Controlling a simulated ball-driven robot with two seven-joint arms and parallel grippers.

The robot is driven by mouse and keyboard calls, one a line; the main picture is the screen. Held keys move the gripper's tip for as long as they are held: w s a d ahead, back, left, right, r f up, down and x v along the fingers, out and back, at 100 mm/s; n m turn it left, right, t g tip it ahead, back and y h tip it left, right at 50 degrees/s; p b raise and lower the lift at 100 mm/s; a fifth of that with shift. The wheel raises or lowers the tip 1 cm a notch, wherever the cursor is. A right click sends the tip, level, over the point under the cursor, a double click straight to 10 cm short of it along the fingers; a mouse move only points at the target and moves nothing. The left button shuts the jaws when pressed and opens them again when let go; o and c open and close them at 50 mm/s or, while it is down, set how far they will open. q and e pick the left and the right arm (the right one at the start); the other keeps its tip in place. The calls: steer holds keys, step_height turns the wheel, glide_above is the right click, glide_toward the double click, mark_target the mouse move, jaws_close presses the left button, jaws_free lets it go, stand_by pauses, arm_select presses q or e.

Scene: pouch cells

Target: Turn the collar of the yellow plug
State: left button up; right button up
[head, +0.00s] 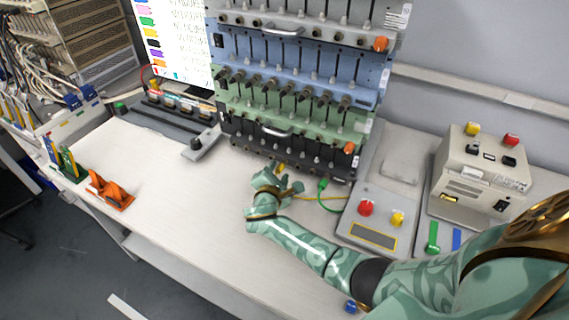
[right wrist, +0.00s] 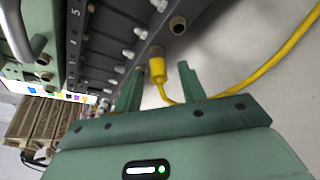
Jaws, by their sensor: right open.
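The yellow plug (right wrist: 157,67) shows in the right wrist view, its far end against the dark bottom panel of the rack (right wrist: 135,25). A yellow cable (right wrist: 260,82) runs from it to the right. My right gripper (right wrist: 158,82) is open, with one green finger on each side of the plug and cable. I cannot tell whether a finger touches the plug. In the head view my right gripper (head: 284,182) is at the foot of the rack (head: 290,135), where the plug is mostly hidden behind it. My left gripper is not in view.
A green plug (head: 322,184) hangs or lies right of the gripper. A grey box with red and yellow buttons (head: 375,237) and a beige instrument (head: 480,165) stand on the right. Orange pieces (head: 110,190) are at the left. The white bench (head: 180,205) between is largely clear.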

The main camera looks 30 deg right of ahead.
steer(key=shift+w+d, duration=0.1)
steer(key=shift+w, duration=0.05)
jaws_close()
steer(key=shift+r, duration=0.1)
